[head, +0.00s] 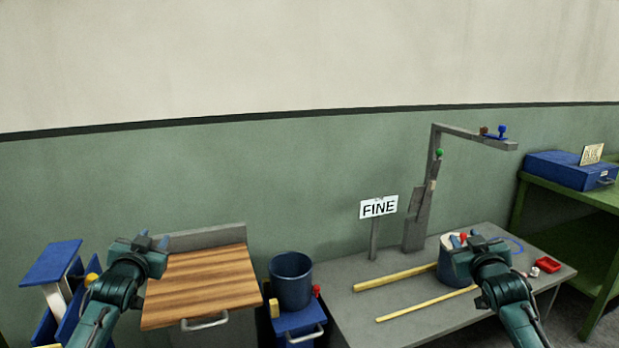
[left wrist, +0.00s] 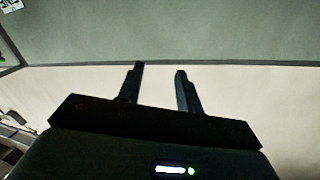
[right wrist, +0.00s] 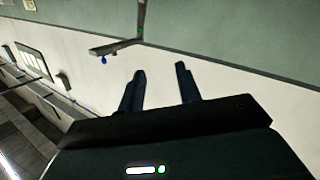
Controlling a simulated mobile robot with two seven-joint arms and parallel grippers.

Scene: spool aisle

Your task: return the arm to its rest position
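My left gripper (head: 153,240) is raised at the lower left, in front of the left edge of the wooden-topped board. In the left wrist view its two fingers (left wrist: 160,88) stand apart with nothing between them, against the bare wall. My right gripper (head: 477,240) is raised in front of the grey table at the right and partly hides a dark blue container there. In the right wrist view its fingers (right wrist: 160,85) stand apart and empty. Both arms are bent with the grippers pointing up and away.
A wooden board (head: 205,285) with a handle, a blue bin (head: 291,282) and a grey table (head: 345,318) stand ahead. A green bench (head: 565,190) bears a blue case (head: 562,172).

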